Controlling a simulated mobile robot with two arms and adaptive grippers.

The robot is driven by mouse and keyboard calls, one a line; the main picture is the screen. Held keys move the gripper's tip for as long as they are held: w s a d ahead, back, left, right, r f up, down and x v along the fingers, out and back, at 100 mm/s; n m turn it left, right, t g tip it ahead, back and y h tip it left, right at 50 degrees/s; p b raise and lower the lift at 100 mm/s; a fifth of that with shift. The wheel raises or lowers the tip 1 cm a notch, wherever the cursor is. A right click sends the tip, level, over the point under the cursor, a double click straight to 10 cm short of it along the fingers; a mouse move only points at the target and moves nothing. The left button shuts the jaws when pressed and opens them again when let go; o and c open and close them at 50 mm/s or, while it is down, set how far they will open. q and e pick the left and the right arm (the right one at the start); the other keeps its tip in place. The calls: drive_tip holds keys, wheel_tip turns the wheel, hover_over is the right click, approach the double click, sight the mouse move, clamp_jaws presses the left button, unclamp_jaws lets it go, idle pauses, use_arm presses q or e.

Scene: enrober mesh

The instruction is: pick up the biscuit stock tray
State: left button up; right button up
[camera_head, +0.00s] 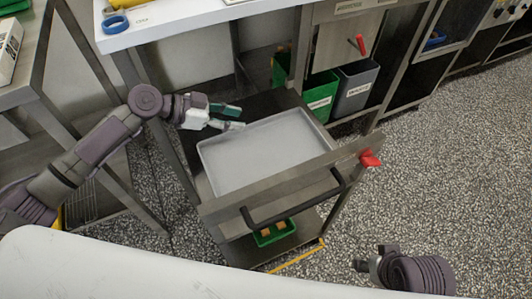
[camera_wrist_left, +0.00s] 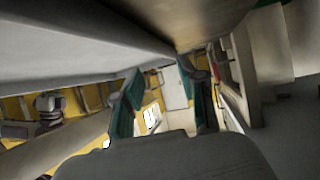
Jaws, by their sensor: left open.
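The biscuit stock tray (camera_head: 262,155) appears to be the shallow, pale grey, empty-looking tray lying on the top of a metal cart. My left gripper (camera_head: 229,117) is open and empty at the tray's far left edge. In the left wrist view the open fingers (camera_wrist_left: 167,98) stand apart, below a large grey surface that I cannot identify surely. Part of my right arm shows at the lower right of the head view, away from the tray; its finger state is unclear.
The cart's dark handle (camera_head: 295,203) runs along its near side, with a red piece (camera_head: 370,158) at its right corner. Speckled floor is clear at right.

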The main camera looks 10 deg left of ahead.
sight(257, 122)
use_arm(q)
drive_tip(key=shift+b+x, duration=0.3)
drive_tip(key=shift+x, duration=2.7)
drive_tip(key=shift+w, duration=0.1)
clamp_jaws()
